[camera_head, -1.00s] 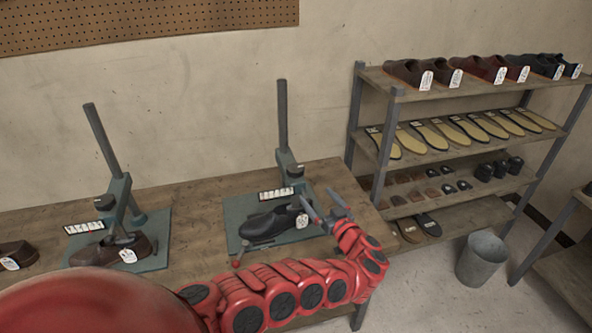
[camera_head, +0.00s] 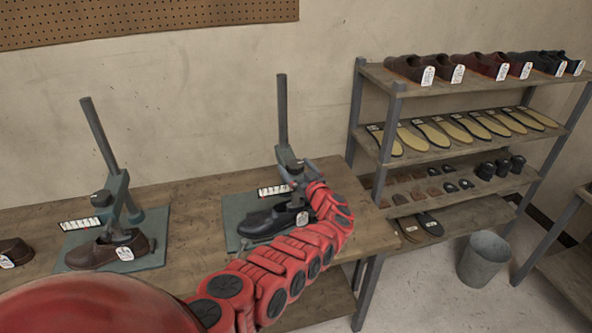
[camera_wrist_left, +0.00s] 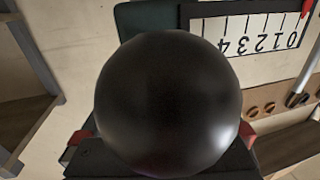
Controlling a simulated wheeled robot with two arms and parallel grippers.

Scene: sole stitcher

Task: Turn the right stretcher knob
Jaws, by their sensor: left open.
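The right stretcher (camera_head: 282,110) stands on the bench with its tall grey post upright and a black shoe (camera_head: 262,223) on its plate. Its round black knob (camera_wrist_left: 168,103) fills the middle of the left wrist view, close to the camera. A white scale (camera_wrist_left: 258,45) numbered 0 to 4 is beside it, with a red mark near the 0; the scale also shows in the head view (camera_head: 273,190). My left gripper (camera_head: 298,176) is open at the knob's height beside the post. The knob hides most of its fingers in the wrist view, so contact is unclear. My right gripper is not visible.
The left stretcher (camera_head: 113,180) holds a brown shoe (camera_head: 105,252) on the same bench (camera_head: 190,200). A shelf rack (camera_head: 430,150) with shoes and soles stands at right, with a metal bucket (camera_head: 484,258) on the floor.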

